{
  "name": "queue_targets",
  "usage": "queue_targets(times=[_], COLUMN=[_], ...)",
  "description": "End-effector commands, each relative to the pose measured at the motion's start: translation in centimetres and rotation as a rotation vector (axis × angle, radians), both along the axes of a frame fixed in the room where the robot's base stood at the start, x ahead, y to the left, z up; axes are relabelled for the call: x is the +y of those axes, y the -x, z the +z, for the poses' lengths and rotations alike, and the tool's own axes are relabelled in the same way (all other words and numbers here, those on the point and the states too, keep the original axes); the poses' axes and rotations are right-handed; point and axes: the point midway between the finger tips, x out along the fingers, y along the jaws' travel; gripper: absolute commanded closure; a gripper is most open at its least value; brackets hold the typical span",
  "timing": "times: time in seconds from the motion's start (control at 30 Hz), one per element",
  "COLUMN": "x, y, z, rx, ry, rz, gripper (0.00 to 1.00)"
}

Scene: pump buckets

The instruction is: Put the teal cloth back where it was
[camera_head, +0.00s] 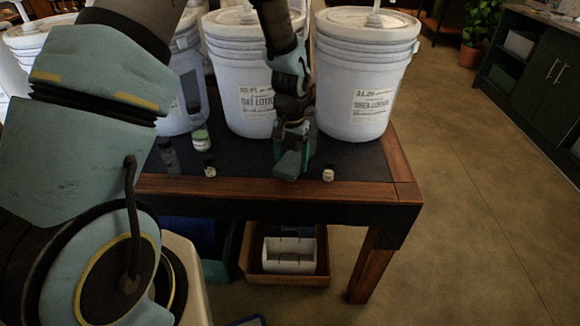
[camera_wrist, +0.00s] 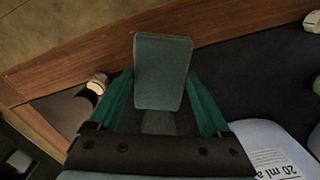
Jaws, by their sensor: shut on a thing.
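The teal cloth (camera_wrist: 163,75) shows as a small, flat, dark teal rectangle between the two green fingers of my gripper (camera_wrist: 161,95) in the wrist view. My gripper is shut on it. In the head view my gripper (camera_head: 292,135) points down near the front edge of the table (camera_head: 300,188), and the cloth (camera_head: 288,165) is at its tips over the dark table top. I cannot tell whether the cloth touches the table. The fingers hide part of the cloth.
Several white pump buckets, including a right one (camera_head: 365,80) and a middle one (camera_head: 243,75), stand behind my gripper. Small pale-capped items stand left (camera_head: 209,168) and right (camera_head: 328,174) near the front edge. A wooden crate (camera_head: 285,280) sits below. Floor at right is clear.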

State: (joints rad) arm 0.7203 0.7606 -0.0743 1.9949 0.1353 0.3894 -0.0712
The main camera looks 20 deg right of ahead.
Motion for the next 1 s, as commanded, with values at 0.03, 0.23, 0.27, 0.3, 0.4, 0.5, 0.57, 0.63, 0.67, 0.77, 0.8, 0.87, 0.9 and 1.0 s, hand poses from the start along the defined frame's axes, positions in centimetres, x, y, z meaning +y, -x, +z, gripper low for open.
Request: queue_targets(times=[0.03,0.23,0.27,0.3,0.4,0.5,0.57,0.63,0.67,0.77,0.8,0.87,0.9,1.0], x=[0.1,0.1,0.0,0.0,0.0,0.0,0.0,0.0,0.0,0.0,0.0,0.0,0.0,0.0], y=[0.1,0.1,0.1,0.0,0.0,0.0,0.0,0.0,0.0,0.0,0.0,0.0,0.0,0.0], z=[-0.7,-3.1,-3.3,-3.4,-3.4,-3.4,-3.6,-3.8,-3.9,-3.7,-3.7,-3.7,-3.7,-3.7], rx=[0.003,0.002,0.001,0.001,0.000,0.000,0.000,0.001,0.000,0.000,0.000,0.000,0.001,0.001], ry=[-0.004,-0.002,-0.001,-0.001,0.000,0.000,0.000,-0.001,0.000,0.000,0.000,0.000,-0.001,-0.001], rz=[-0.001,-0.001,-0.001,0.000,0.000,0.000,0.000,0.000,0.000,0.000,0.000,0.000,0.000,0.000], gripper=[0.71,0.71,0.71,0.71,0.71,0.71,0.71,0.71,0.71,0.08,0.03,0.00,0.00,0.00])
